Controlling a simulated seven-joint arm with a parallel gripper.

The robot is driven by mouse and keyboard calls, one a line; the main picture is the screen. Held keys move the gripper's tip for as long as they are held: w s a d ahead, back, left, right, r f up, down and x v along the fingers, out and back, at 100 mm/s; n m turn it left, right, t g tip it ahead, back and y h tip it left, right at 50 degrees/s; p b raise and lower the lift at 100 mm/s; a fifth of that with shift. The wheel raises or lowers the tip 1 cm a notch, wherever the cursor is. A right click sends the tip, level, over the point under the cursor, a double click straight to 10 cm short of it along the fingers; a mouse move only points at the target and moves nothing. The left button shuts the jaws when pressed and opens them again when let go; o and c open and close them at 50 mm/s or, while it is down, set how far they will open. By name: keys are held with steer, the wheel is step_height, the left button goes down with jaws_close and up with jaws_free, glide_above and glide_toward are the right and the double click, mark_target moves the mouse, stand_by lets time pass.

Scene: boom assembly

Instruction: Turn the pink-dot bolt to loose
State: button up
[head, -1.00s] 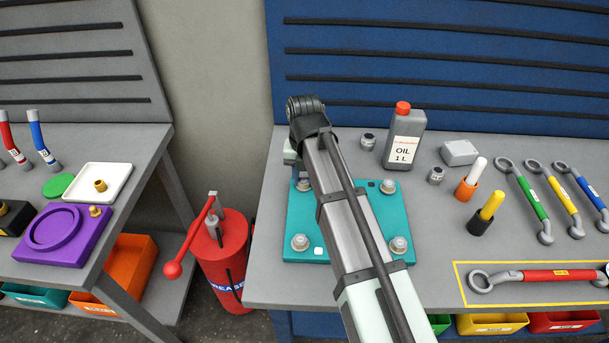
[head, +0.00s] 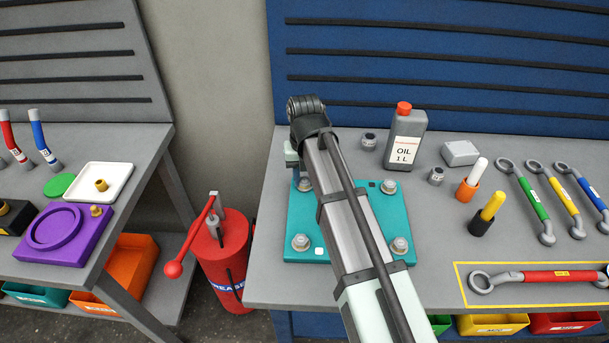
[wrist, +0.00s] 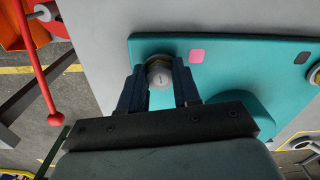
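The teal plate (head: 345,215) lies on the bench with bolts at its corners. In the wrist view, a silver bolt (wrist: 160,74) sits beside the pink dot (wrist: 197,56). My gripper (wrist: 160,84) has its dark fingers on both sides of this bolt, close against it, and appears shut on it. In the head view, this appears to be the back-left bolt (head: 304,185), under the end of my arm. The pink dot is hidden there behind my arm. Whether the bolt is turned to tight or loose cannot be read.
Other bolts sit at the front left (head: 300,242), front right (head: 398,245) and back right (head: 388,187). An oil bottle (head: 405,138) stands behind the plate. A red wrench (head: 550,276) lies in a yellow outline. A red grease drum (head: 222,262) stands left of the bench.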

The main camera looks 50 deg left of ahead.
mark_target(305, 179)
steer(key=o, duration=0.4)
steer(key=shift+s+d, duration=0.1)
step_height(305, 179, up, 14)
stand_by(0.3)
